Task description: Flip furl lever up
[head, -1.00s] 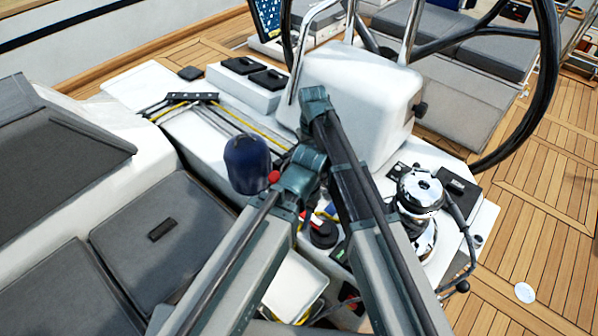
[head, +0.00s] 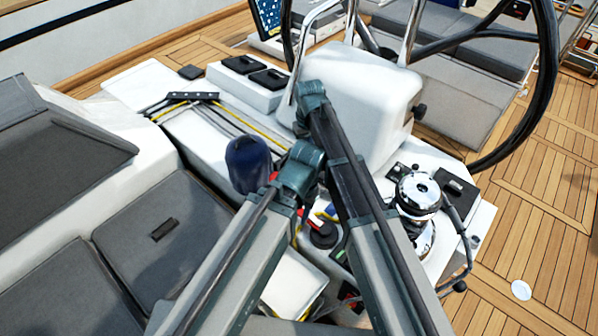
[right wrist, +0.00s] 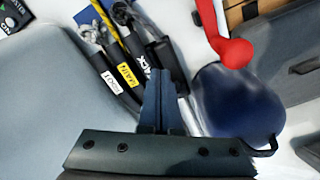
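A row of black levers (right wrist: 122,88) with labels, one reading MAIN, lies in the right wrist view. A red lever with a rounded end (right wrist: 228,45) stands out from the row at the upper right. I cannot read a furl label on any lever. My right gripper (right wrist: 160,78) has its fingers together beside the black levers, left of the red one; I see nothing between them. In the head view a bit of red (head: 273,177) shows beside the dark blue covered winch (head: 247,165).
The dark blue cover (right wrist: 238,103) bulges close right of my right gripper. In the head view, a white pedestal (head: 355,90) with the wheel (head: 545,90) stands behind, and a chrome winch (head: 418,195) is at the right. Grey cushions (head: 160,235) lie at the left.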

